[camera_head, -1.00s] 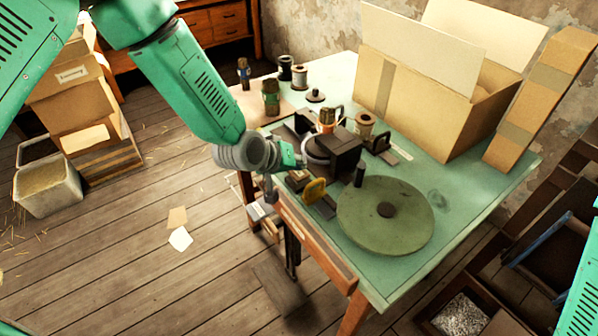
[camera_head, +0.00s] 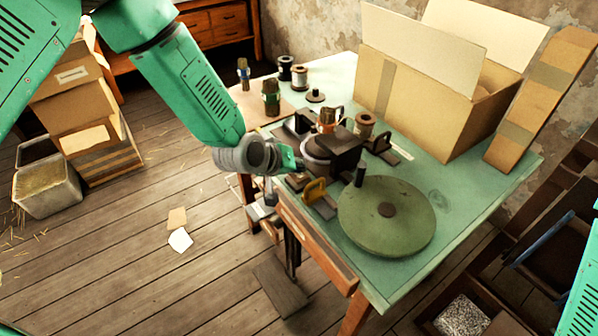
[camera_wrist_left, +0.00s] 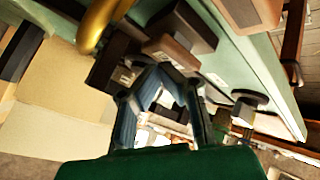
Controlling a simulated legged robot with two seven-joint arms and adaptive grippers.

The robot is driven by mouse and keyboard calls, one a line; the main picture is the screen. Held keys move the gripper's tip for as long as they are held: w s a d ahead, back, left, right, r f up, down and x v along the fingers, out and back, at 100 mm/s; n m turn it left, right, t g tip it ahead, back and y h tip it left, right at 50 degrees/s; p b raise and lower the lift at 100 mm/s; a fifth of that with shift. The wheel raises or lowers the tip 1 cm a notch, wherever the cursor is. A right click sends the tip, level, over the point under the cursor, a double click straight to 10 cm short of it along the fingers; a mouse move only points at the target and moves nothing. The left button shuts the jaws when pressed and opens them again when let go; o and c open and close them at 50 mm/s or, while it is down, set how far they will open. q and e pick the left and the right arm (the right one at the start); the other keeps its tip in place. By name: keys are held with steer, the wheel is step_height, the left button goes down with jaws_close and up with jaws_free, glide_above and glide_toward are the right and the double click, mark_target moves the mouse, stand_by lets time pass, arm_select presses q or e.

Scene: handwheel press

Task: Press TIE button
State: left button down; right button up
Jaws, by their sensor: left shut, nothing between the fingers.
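The black handwheel press (camera_head: 340,150) stands on the green table (camera_head: 400,270), at its left edge. My left gripper (camera_head: 296,160) is shut and empty beside the left side of the press, low near the table edge. In the left wrist view, my left gripper (camera_wrist_left: 172,84) is close to a brown block (camera_wrist_left: 172,52) and a dark block with a small pale label (camera_wrist_left: 117,72). The label is too small to read, so I cannot tell which part is the TIE button. Contact between fingertips and blocks cannot be made out. My right gripper is out of view.
A yellow handle (camera_head: 314,190) and a round green disc (camera_head: 386,216) are near the press. Bundles (camera_head: 271,97) and spools (camera_head: 300,77) stand behind it. An open cardboard box (camera_head: 425,105) fills the table's back right.

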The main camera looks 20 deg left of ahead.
arm_select(q)
steer(key=shift+f, duration=0.5)
stand_by(0.5)
steer(key=shift+r+p, duration=0.75)
steer(key=shift+r, duration=0.6)
step_height(320, 180, up, 5)
steer(key=p, duration=0.4)
steer(key=shift+r, duration=0.1)
